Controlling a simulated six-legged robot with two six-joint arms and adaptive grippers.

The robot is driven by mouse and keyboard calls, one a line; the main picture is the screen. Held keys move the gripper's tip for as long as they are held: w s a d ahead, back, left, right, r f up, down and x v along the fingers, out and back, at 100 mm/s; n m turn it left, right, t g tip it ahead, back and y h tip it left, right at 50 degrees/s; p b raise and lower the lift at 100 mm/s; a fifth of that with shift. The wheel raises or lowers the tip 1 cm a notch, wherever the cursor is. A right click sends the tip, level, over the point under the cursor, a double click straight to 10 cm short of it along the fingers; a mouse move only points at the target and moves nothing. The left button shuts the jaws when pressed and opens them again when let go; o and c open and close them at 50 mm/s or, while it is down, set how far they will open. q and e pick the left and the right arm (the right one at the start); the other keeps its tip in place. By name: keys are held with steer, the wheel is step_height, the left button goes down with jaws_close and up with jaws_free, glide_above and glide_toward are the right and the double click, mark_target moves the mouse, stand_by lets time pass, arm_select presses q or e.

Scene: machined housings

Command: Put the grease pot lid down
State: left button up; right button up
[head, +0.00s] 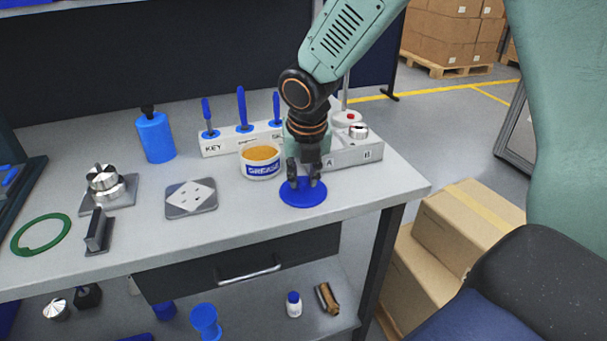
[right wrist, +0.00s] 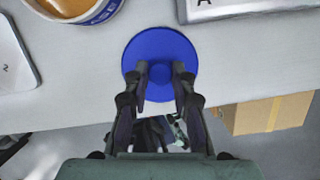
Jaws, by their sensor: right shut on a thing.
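The blue round lid (head: 303,196) is at the front right of the workbench, flat on or just above its top; I cannot tell which. My right gripper (head: 304,183) points down over it, shut on its raised middle knob. The lid also shows in the right wrist view (right wrist: 160,50), with the gripper's fingertips (right wrist: 160,72) on both sides of the knob. The open grease pot (head: 262,162), white with a blue label and tan grease inside, stands just behind and left of the lid. My left gripper is not in view.
A grey block marked A and B (head: 357,152) stands behind right. A tool holder with blue handles (head: 240,138) is behind the pot. A grey plate (head: 191,198) lies left. The bench's front edge (head: 250,238) is close to the lid. Cardboard boxes (head: 465,235) stand on the floor at right.

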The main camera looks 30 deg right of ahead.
mark_target(306, 201)
steer(key=o, duration=0.6)
steer(key=shift+f, duration=0.1)
steer(key=o, duration=0.4)
steer(key=shift+w+d+f, duration=0.1)
steer(key=shift+f, duration=0.05)
steer(key=shift+r, duration=0.35)
steer(key=p+v, duration=0.4)
steer(key=v, duration=0.8)
steer(key=shift+f, duration=0.1)
